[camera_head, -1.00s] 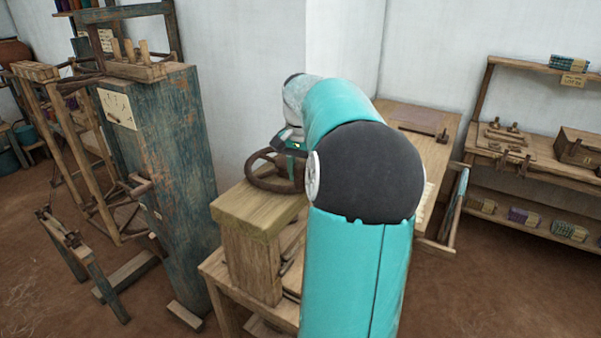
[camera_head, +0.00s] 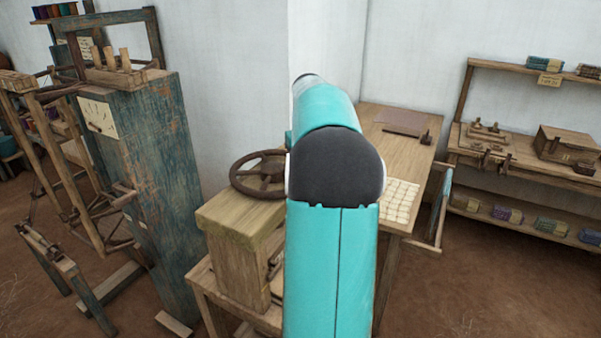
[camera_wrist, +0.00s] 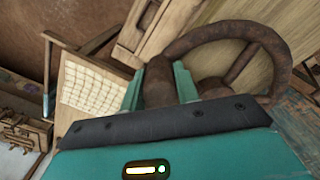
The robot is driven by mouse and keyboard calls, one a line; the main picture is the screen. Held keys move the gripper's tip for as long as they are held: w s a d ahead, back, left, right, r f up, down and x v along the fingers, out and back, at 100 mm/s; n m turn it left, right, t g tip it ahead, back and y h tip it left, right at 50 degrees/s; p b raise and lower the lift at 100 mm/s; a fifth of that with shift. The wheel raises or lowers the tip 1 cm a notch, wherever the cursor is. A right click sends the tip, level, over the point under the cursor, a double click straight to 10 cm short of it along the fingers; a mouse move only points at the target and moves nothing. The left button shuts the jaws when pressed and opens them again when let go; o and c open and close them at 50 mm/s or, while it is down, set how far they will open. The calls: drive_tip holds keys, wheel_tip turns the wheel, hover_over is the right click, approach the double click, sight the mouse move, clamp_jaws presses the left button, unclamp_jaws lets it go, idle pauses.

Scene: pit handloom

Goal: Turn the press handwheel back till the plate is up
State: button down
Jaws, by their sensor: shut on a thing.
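The press handwheel (camera_head: 258,193) is a dark brown spoked ring on top of the wooden press (camera_head: 243,232). In the head view its right edge is hidden behind my arm, and my gripper is hidden there too. In the wrist view the handwheel (camera_wrist: 228,32) fills the upper right, with its rim, a spoke and the hub showing. My gripper (camera_wrist: 158,84) has its two teal fingers on either side of the rim and is shut on it. The press plate cannot be made out under the thick top beam, so its height cannot be told.
A wooden table (camera_head: 408,150) with a pale gridded sheet (camera_head: 398,203) stands right of the press. A tall blue-green loom post (camera_head: 160,175) stands close on the left. Shelves (camera_head: 515,140) with boxes and bundles line the right wall. Brown floor (camera_head: 470,290) is clear at the lower right.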

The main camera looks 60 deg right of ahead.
drive_tip(key=shift+w+d+r+n, duration=0.1)
drive_tip(key=shift+w+d+n, duration=0.1)
drive_tip(key=shift+d+n, duration=0.8)
drive_tip(key=shift+w+d+n, duration=0.2)
drive_tip(key=shift+d+n, duration=0.75)
drive_tip(key=shift+n, duration=0.05)
drive_tip(key=c, duration=1.1)
unclamp_jaws()
drive_tip(key=shift+o, duration=0.2)
wheel_tip(320, 180, up, 14)
drive_tip(key=shift+w, duration=0.1)
